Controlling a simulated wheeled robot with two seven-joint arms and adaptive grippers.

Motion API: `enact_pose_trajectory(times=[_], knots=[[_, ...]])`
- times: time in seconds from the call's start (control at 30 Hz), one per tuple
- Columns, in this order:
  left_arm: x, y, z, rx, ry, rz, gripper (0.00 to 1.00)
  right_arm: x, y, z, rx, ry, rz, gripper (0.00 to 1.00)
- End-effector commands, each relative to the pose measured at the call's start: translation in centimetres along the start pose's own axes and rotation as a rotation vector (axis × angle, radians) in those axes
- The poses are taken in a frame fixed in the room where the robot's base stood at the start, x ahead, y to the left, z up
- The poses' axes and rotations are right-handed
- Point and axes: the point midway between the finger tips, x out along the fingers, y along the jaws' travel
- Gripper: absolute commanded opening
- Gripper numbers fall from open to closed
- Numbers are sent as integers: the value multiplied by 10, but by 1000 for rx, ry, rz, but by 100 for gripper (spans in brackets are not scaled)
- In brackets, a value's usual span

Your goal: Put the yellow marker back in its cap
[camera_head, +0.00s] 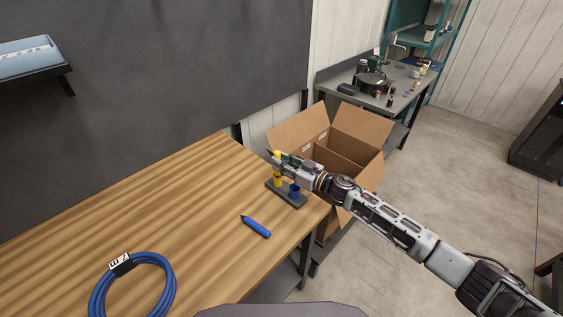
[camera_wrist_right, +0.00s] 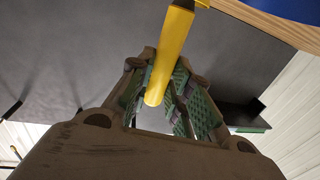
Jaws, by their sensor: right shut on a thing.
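The yellow marker (camera_wrist_right: 172,55) is held between the fingers of my right gripper (camera_wrist_right: 160,95), which is shut on it. In the head view its yellow top (camera_head: 277,154) shows just above my right gripper (camera_head: 281,164), and it looks about upright. Below the fingers is a yellow piece (camera_head: 277,181) at the dark cap stand (camera_head: 290,201). The gripper hides the join, so I cannot tell whether the marker's tip is inside the yellow cap. A blue cap (camera_head: 295,190) stands beside it on the stand. My left gripper is not in view.
A blue marker (camera_head: 256,227) lies on the wooden table (camera_head: 200,200), and a coiled blue cable (camera_head: 172,285) lies at the front left. An open cardboard box (camera_head: 357,175) is beyond the table's right edge. The table's middle is clear.

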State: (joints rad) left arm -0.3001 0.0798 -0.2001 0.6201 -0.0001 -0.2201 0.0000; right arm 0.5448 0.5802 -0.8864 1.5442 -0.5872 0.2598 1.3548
Motion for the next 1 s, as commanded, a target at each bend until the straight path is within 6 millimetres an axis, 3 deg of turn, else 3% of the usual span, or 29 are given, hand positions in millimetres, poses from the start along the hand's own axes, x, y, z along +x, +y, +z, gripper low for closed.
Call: enact_pose_trajectory(times=[1.0], knots=[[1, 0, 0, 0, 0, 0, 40, 0, 0, 10, -1, 0, 1, 0]])
